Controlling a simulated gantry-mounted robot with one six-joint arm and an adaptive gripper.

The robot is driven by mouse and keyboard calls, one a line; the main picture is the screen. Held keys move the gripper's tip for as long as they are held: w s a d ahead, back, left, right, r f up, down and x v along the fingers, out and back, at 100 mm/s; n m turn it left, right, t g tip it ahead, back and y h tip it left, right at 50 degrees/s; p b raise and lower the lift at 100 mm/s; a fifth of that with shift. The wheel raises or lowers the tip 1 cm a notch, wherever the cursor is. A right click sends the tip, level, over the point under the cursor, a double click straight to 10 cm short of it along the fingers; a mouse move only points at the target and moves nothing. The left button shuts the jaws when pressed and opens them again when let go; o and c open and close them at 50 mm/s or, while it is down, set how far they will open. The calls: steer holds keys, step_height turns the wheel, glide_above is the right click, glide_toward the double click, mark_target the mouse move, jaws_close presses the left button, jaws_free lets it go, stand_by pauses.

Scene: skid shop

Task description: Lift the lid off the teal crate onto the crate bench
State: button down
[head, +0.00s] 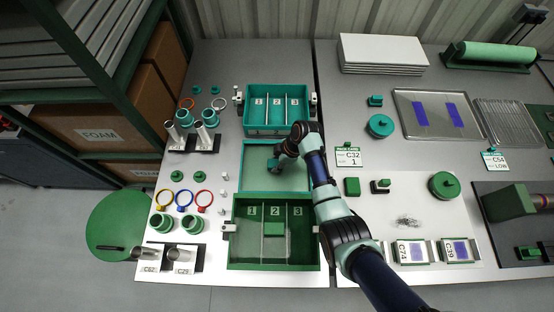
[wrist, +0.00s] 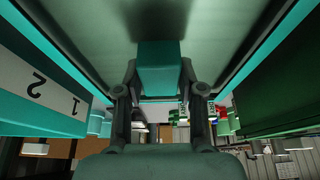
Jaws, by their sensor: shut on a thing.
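The teal crate (head: 248,132) stands at the back of the bench, open on top, with numbered compartments 1, 2 and 3 showing. Its lid (head: 255,182), a flat grey-green panel with a teal rim, is between the teal crate and the green crate. My gripper (head: 275,166) is over the lid's middle. In the wrist view, my gripper (wrist: 159,85) is shut on the lid's teal block handle (wrist: 160,65), one finger at each side. I cannot tell whether the lid touches the bench or hangs just above it.
Cups, colored rings and metal tubes stand left. Small white pegs (head: 224,178) stand near the lid's left side. A C32 sign (head: 348,157) stands right.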

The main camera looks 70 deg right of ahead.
steer(key=shift+f, duration=0.35)
stand_by(0.6)
steer(key=c, duration=0.6)
jaws_free()
steer(key=shift+c, duration=0.2)
steer(key=o, duration=0.4)
step_height(320, 180, up, 8)
steer(key=p, duration=0.7)
steer(key=shift+r, duration=0.1)
